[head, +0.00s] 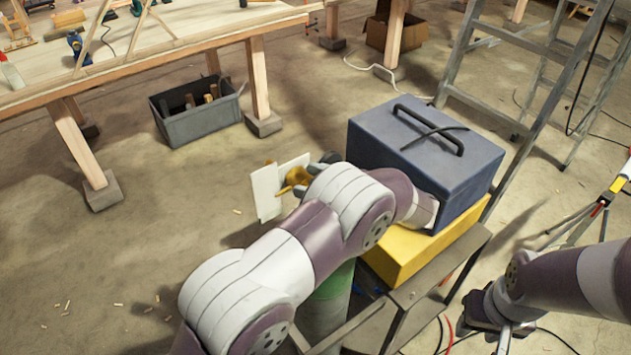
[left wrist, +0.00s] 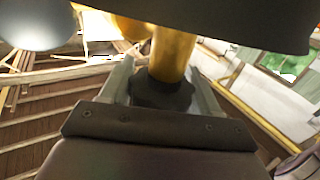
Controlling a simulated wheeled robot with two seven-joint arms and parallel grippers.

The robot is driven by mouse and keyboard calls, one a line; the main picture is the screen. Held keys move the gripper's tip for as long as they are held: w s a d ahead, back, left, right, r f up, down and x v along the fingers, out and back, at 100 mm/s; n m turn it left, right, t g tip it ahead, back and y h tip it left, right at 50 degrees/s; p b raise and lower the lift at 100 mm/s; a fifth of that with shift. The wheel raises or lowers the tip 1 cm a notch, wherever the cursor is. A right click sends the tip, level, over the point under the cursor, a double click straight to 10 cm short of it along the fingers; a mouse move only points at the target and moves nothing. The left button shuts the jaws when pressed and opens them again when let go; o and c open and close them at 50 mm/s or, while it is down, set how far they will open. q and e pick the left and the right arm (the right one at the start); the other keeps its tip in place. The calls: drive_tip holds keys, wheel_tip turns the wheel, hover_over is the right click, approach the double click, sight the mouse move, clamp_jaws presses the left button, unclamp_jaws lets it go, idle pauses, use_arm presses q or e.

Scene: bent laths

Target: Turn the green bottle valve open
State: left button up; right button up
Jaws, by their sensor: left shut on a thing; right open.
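The green bottle (head: 335,283) stands upright in a metal frame, mostly covered by my left arm. Yellow brass fittings (head: 297,176) and pale flat plates (head: 266,193) show beyond the arm. In the left wrist view, my left gripper (left wrist: 160,88) is shut on the black valve knob (left wrist: 162,94), one finger on each side. A brass stem (left wrist: 173,52) rises behind the knob. My right gripper (head: 497,335) is open, low at the lower right, away from the bottle.
A blue toolbox (head: 425,150) sits on a yellow case (head: 405,252), close against my left arm. A stepladder (head: 545,75) stands at the right. A grey crate (head: 200,122) sits by the wooden workbench (head: 180,50). Cables lie on the floor at the right. The left floor is mostly clear.

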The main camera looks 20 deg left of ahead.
use_arm(q)
drive_tip(key=n+g+p, duration=0.1)
drive_tip(key=g, duration=0.1)
drive_tip(key=shift+s+r+n+g, duration=0.1)
drive_tip(key=shift+r+n+g, duration=0.05)
drive_tip(key=shift+n+g, duration=0.25)
drive_tip(key=shift+s+n+g+p, duration=0.1)
drive_tip(key=shift+n+g+p, duration=0.3)
drive_tip(key=shift+g+p, duration=0.25)
drive_tip(key=o, duration=0.9)
drive_tip(key=shift+o, duration=0.3)
